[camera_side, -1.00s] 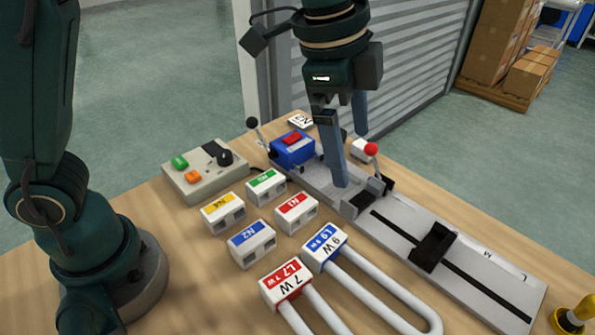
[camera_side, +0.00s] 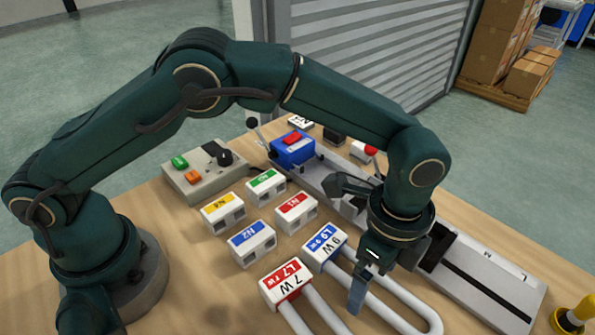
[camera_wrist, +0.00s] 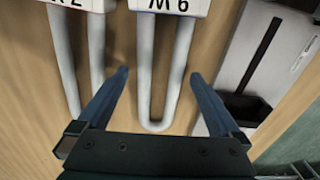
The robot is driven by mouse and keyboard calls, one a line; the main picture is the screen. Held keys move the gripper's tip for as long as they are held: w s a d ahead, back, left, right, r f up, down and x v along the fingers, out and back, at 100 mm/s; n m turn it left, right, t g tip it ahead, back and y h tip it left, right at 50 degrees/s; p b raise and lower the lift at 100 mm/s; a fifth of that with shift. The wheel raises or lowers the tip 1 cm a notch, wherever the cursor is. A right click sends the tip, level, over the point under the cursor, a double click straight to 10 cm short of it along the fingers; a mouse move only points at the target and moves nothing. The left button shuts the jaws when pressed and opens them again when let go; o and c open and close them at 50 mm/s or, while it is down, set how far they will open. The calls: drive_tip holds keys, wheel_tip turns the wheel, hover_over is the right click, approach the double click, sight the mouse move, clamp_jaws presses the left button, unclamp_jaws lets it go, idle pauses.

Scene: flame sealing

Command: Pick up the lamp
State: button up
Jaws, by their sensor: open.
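The blue-labelled lamp L9, 9 W (camera_side: 325,247), lies flat on the table, its white U-shaped tube pointing to the front right. In the wrist view this lamp (camera_wrist: 145,65) lies between my fingers, its label upside down at the top edge. My gripper (camera_wrist: 158,75) is open and empty, one finger on each side of the tube. In the side view my gripper (camera_side: 362,290) points down over the tube; one finger is hidden. The red-labelled lamp L7, 7 W (camera_side: 285,285), lies to the left, also at the wrist view's left (camera_wrist: 64,50).
The long grey fixture (camera_side: 490,280) with its black carriage (camera_wrist: 245,108) lies right of the lamps. Several small labelled blocks, one of them N2 (camera_side: 252,243), stand behind them. A control box (camera_side: 205,172) and a blue unit (camera_side: 292,148) are farther back.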

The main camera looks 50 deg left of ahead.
drive_tip(key=shift+f, duration=0.2)
drive_tip(key=c, duration=1.5)
drive_tip(key=shift+r, duration=0.1)
